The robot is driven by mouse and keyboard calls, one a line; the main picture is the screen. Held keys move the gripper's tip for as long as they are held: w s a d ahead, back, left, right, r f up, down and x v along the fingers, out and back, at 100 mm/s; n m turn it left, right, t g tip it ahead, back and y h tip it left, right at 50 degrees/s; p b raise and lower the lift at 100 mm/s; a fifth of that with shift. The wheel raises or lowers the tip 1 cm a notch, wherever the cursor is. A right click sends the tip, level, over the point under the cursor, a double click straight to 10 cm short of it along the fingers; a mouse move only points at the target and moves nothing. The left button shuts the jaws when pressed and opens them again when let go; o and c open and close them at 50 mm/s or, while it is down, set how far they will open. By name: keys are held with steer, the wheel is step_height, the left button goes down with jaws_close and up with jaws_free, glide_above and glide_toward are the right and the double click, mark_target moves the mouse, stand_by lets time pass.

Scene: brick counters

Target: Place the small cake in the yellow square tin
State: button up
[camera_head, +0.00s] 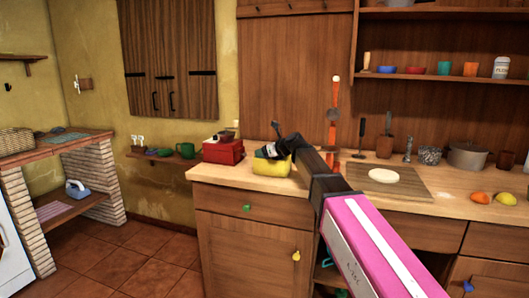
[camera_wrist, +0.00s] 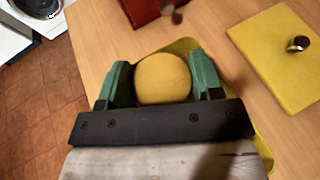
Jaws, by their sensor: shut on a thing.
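The small cake (camera_wrist: 163,80) is a round golden-yellow piece between the green fingers of my gripper (camera_wrist: 162,73) in the wrist view. My gripper is shut on it. The yellow square tin (camera_wrist: 186,45) shows behind and around the fingers, with the cake over it; most of its inside is hidden. I cannot tell whether the cake touches the tin's bottom. In the head view the yellow tin (camera_head: 271,167) stands near the left end of the counter, with my dark gripper (camera_head: 272,150) right at its top. The cake is hidden there.
A yellow square lid-like plate (camera_wrist: 272,62) with a round knob lies to the right in the wrist view. A red box (camera_head: 222,151) stands left of the tin. A cutting board (camera_head: 414,190) with a pale round piece (camera_head: 383,176) lies further right. The counter's edge is close in front.

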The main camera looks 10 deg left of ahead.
steer(key=o, duration=0.6)
steer(key=shift+o, duration=0.2)
steer(key=shift+r, duration=0.25)
steer(key=r+v, duration=0.1)
steer(key=v, duration=1.1)
